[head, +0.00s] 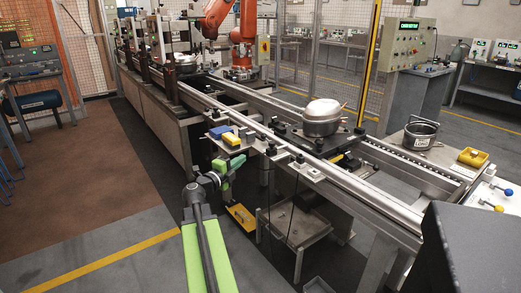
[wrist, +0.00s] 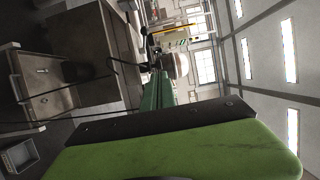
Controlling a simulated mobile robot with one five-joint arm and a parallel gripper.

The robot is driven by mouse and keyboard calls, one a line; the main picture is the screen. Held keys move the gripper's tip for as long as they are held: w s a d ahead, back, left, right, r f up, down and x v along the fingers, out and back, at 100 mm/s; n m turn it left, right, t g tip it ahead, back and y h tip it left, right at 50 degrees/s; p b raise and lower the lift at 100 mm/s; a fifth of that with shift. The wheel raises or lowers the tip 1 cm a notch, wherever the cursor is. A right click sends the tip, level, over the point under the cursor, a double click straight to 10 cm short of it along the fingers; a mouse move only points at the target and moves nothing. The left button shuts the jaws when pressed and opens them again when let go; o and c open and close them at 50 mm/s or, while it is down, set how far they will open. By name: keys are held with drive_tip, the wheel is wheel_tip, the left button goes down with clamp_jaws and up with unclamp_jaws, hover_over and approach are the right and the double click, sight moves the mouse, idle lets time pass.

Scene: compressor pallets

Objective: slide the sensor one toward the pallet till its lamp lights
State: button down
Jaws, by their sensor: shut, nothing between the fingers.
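My green and black gripper (head: 224,171) is in the head view, in front of and below the conveyor's near edge, with clear space to the rail and touching nothing. Its jaws are shut and empty. Small dark sensor-like blocks (head: 271,150) stand along the near rail; another (head: 300,162) is farther right. I cannot tell which is sensor one, and no lit lamp on them can be made out. The pallet (head: 345,142), a dark plate on the conveyor, bears a silver compressor (head: 322,118). In the wrist view a green finger (wrist: 158,92) points toward a blurred pale rounded thing.
A low table (head: 300,222) stands below the conveyor. An orange robot (head: 243,40) stands behind. The floor at left is free.

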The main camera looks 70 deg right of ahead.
sight(270, 145)
drive_tip(key=shift+m+g, duration=0.4)
drive_tip(key=x, duration=0.4)
drive_tip(key=s+x, duration=0.1)
drive_tip(key=x, duration=0.4)
drive_tip(key=f+x, duration=0.1)
drive_tip(key=x, duration=0.4)
drive_tip(key=shift+s+a, duration=0.1)
drive_tip(key=shift+s, duration=0.3)
drive_tip(key=shift+x, duration=1.05)
drive_tip(key=shift+s+a, duration=0.1)
drive_tip(key=v, duration=1.4)
drive_tip(key=shift+r, duration=0.25)
